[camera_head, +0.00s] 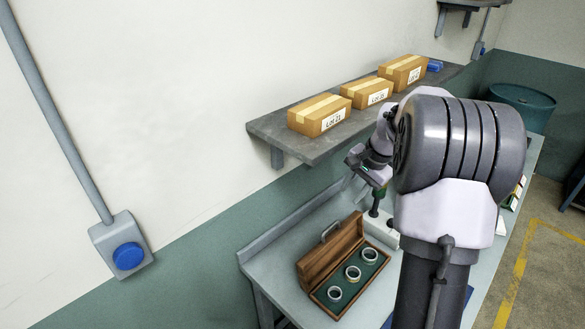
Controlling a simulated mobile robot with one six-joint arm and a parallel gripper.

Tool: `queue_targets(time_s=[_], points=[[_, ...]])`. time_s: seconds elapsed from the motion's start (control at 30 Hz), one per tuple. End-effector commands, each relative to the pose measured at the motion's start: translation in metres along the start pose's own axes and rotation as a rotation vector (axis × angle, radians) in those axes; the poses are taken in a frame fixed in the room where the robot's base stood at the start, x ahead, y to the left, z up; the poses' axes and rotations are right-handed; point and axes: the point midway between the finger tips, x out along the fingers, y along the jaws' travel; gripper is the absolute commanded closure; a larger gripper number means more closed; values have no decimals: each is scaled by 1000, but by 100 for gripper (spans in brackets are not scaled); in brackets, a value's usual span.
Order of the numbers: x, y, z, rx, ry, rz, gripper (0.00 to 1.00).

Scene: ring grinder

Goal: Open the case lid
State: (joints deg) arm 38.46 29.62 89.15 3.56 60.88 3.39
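A brown wooden case (314,294) sits on the workbench with its green-lined inside showing. Its wooden lid (333,249) stands raised along the back left side, with a grey handle (330,231) at its outer edge. Three metal rings lie in a row inside: a near ring (329,293), a middle ring (347,272) and a far ring (363,254). My gripper (357,164) is beyond and above the case, apart from it.
A green and black item (378,200) stands below my gripper by a pale block (378,231). A wall shelf (272,130) above carries three cardboard boxes. The bench (262,262) is clear left of the case. My arm hides much of its right side.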

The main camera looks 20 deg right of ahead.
Motion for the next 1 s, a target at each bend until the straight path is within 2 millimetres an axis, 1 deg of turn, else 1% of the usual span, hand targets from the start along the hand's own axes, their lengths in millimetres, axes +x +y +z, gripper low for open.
queue_targets(time_s=[0.03, 0.13, 0.27, 0.4, 0.7, 0.83, 0.9, 1.0], points=[[1, 4, -11, 23, -4, 3, 67], [11, 10, -19, 41, -7, 4, 67], [35, 11, -18, 40, -9, 5, 67], [70, 11, -17, 38, -11, 7, 67], [142, 11, -16, 39, -10, 6, 67], [166, 10, -16, 37, -9, 6, 67], [174, 10, -16, 37, -8, 5, 67], [181, 10, -16, 38, -8, 5, 67]])
